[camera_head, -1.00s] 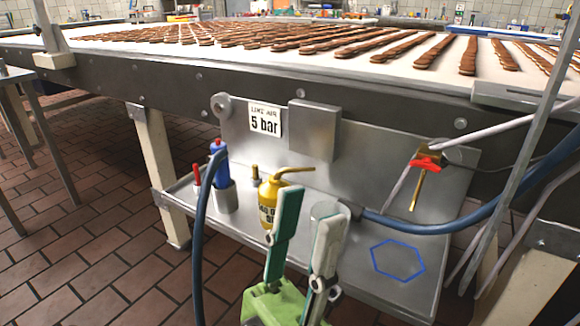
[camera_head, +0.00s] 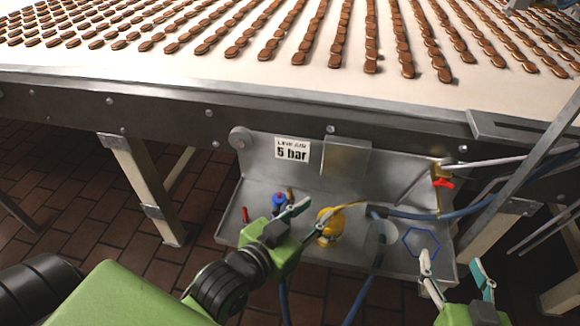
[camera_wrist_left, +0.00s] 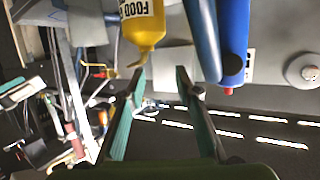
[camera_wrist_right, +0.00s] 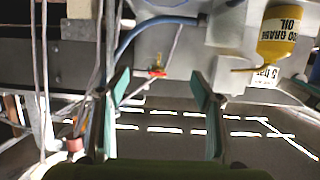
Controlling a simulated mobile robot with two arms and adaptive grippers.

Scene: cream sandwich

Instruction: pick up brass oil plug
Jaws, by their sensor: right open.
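A small brass piece (camera_head: 290,193), which looks like the brass oil plug, stands on the steel shelf (camera_head: 228,232) under the conveyor. My right gripper (camera_head: 451,261) is open and empty at the shelf's right end.
A red-handled brass valve (camera_head: 441,184) with a blue hose (camera_head: 470,212) is at the right. A blue hexagon outline (camera_head: 421,242) marks the shelf. A red item (camera_head: 245,214) stands at its left. The conveyor (camera_head: 225,92) carrying biscuits overhangs the shelf.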

